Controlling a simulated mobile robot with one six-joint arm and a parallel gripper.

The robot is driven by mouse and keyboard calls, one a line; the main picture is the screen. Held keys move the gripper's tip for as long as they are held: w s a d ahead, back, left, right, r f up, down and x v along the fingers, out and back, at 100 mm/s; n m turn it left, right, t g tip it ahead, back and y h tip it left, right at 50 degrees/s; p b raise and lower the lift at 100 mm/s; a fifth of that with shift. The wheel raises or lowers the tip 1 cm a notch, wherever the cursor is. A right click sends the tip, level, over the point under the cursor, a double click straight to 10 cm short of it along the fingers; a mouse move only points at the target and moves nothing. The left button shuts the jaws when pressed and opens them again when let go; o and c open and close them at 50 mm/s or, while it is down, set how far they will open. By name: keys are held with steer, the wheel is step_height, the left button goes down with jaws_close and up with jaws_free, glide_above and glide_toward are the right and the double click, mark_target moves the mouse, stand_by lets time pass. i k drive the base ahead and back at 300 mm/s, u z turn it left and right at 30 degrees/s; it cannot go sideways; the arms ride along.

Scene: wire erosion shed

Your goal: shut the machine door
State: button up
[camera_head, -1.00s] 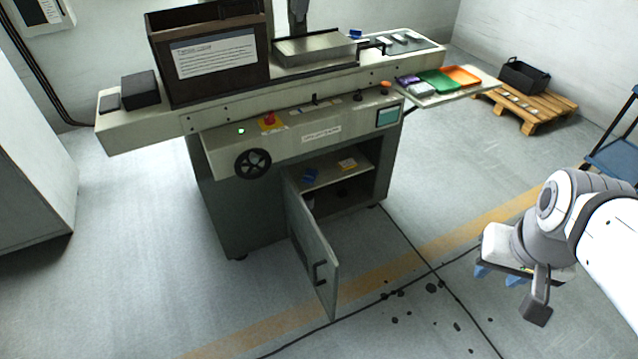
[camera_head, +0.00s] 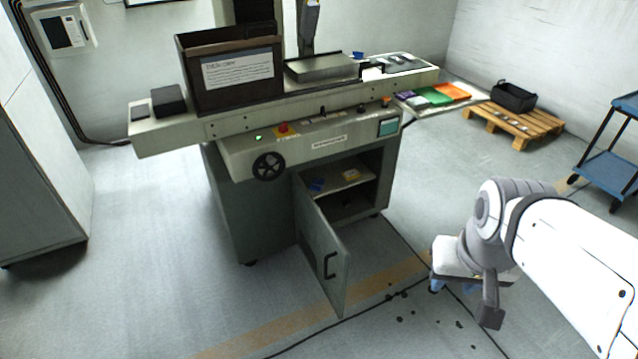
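The machine (camera_head: 225,205) stands in the middle of the view. Its grey cabinet door (camera_head: 321,246) hangs wide open, hinged at its left edge and swung out toward me, with a dark handle (camera_head: 330,265) near its free edge. The open cabinet (camera_head: 350,203) shows a shelf with a blue item and a yellowish item. My gripper (camera_head: 437,286) is at the right, apart from the door and to the right of its free edge. Only bits of blue fingertip show below my wrist, so its opening is hidden.
Dark spots (camera_head: 400,296) mark the floor between the door and my gripper. A pallet with a black crate (camera_head: 513,96) lies at the back right, and a blue cart (camera_head: 608,168) stands at the right edge. A tall cabinet (camera_head: 40,170) is at the left.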

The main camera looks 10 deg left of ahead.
mark_target(328, 258)
steer(key=u, duration=0.7)
steer(key=i, duration=1)
steer(key=u, duration=0.9)
steer(key=k, duration=1)
steer(key=z, duration=0.9)
steer(key=i, duration=0.6)
steer(key=u, duration=0.05)
